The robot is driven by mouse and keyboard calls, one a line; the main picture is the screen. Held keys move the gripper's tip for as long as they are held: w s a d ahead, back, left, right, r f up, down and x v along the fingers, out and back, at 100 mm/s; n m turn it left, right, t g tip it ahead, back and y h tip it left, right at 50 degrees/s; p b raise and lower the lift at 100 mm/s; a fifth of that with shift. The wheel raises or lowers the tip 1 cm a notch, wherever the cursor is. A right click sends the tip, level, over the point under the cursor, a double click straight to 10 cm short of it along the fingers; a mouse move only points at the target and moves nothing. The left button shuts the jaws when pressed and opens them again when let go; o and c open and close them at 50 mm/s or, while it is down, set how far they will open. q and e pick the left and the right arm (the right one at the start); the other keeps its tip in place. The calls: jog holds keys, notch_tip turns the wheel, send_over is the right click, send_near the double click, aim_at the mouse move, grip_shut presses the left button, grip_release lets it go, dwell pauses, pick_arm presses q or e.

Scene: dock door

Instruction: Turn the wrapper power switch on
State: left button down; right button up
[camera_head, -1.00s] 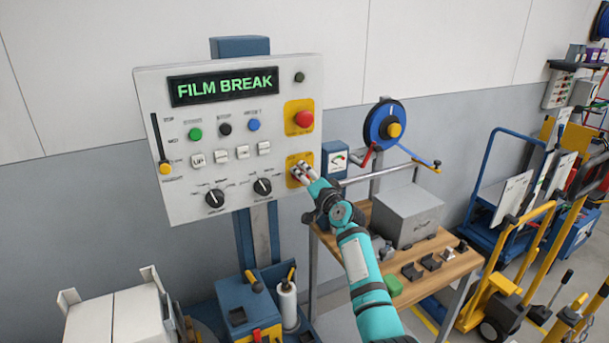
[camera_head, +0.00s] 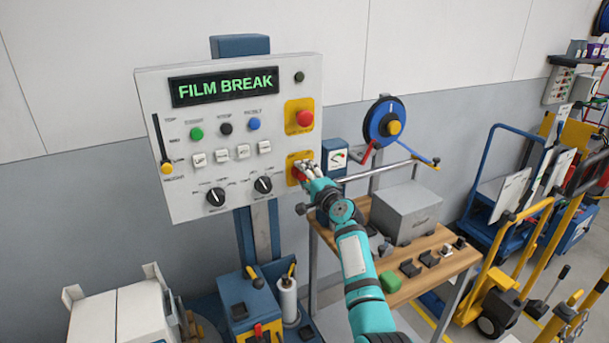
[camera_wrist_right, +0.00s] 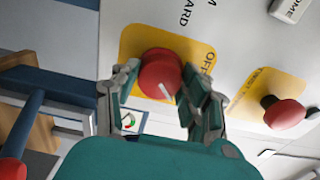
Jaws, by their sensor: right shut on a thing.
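The wrapper power switch (camera_wrist_right: 158,68) is a round red knob with a white mark, on a yellow plate (camera_wrist_right: 196,52) that reads OFF at its right edge in the wrist view. In the head view the red knob (camera_head: 296,173) shows partly beside my fingers, low on the right side of the control panel (camera_head: 180,110). My right gripper (camera_head: 306,170) is at the knob. In the wrist view my right gripper (camera_wrist_right: 162,88) has one finger on each side of the knob and is shut on it. The white mark is slanted, near the knob's lower edge. My left gripper is out of view.
A red emergency button (camera_head: 304,119) on another yellow plate sits just above the switch. The panel display (camera_head: 223,86) reads FILM BREAK. A wooden bench (camera_head: 455,262) with a grey box (camera_head: 407,213) stands below right, near my right arm.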

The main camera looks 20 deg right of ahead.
jog(key=o, duration=1.2)
jog(key=shift+d, duration=0.1)
jog(key=shift+s, duration=0.1)
jog(key=s, duration=1.1)
jog(key=shift+s+d, duration=0.15)
jog(key=shift+s, duration=0.25)
